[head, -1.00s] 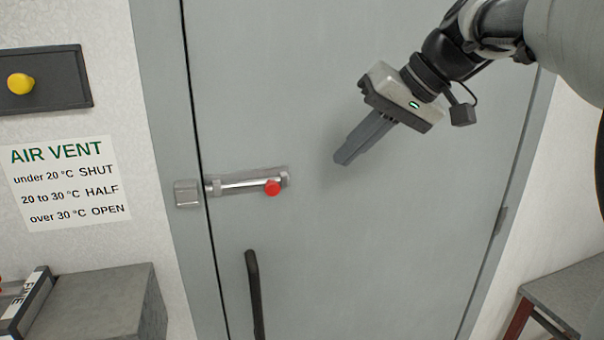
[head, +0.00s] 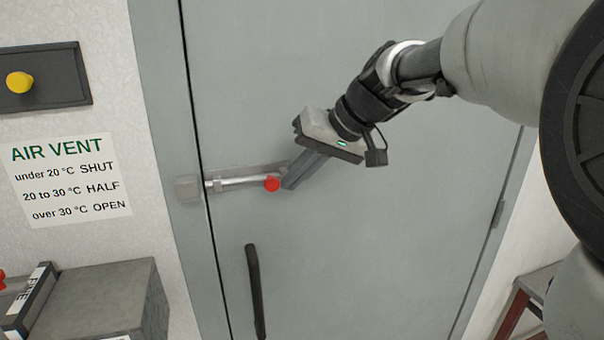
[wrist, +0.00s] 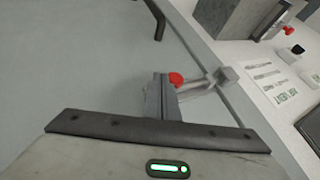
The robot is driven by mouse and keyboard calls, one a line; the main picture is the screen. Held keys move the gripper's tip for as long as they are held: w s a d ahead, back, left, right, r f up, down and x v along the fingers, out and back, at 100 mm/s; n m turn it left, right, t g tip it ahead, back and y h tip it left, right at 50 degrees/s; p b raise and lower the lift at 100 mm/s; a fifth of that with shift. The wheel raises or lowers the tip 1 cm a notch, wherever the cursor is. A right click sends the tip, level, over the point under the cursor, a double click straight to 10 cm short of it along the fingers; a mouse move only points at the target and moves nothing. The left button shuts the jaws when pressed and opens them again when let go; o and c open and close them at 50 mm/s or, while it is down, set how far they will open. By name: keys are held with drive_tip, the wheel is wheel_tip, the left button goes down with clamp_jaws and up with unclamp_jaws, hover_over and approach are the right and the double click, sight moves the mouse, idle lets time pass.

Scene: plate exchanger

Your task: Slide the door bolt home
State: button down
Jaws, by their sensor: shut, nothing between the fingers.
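The door bolt (head: 235,183) is a silver rod lying level on the grey door, with a red knob (head: 272,184) at its right end. Its keeper (head: 188,189) is a metal block on the frame, left of the door gap. The rod's left end is close to the keeper; I cannot tell whether it enters it. My gripper (head: 288,185) is shut and empty, its fingertips just right of the red knob. In the wrist view the fingers (wrist: 160,98) are beside the red knob (wrist: 176,79), with the keeper (wrist: 227,75) beyond. I cannot tell whether they touch the knob.
A black door handle (head: 255,290) hangs below the bolt. On the left wall are a dark panel with a yellow knob (head: 19,83) and an air vent sign (head: 65,182). A grey box (head: 100,300) stands at lower left. The door right of the bolt is clear.

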sight(271, 181)
drive_tip(key=shift+s+a+b, duration=0.1)
drive_tip(key=shift+s+a, duration=0.1)
drive_tip(key=shift+a, duration=0.55)
drive_tip(key=shift+s+a+b, duration=0.15)
drive_tip(key=shift+s+a, duration=0.1)
drive_tip(key=shift+a, duration=0.45)
drive_tip(key=shift+s+a+b, duration=0.1)
drive_tip(key=shift+s+a, duration=0.1)
drive_tip(key=shift+a, duration=0.55)
drive_tip(key=shift+f, duration=0.1)
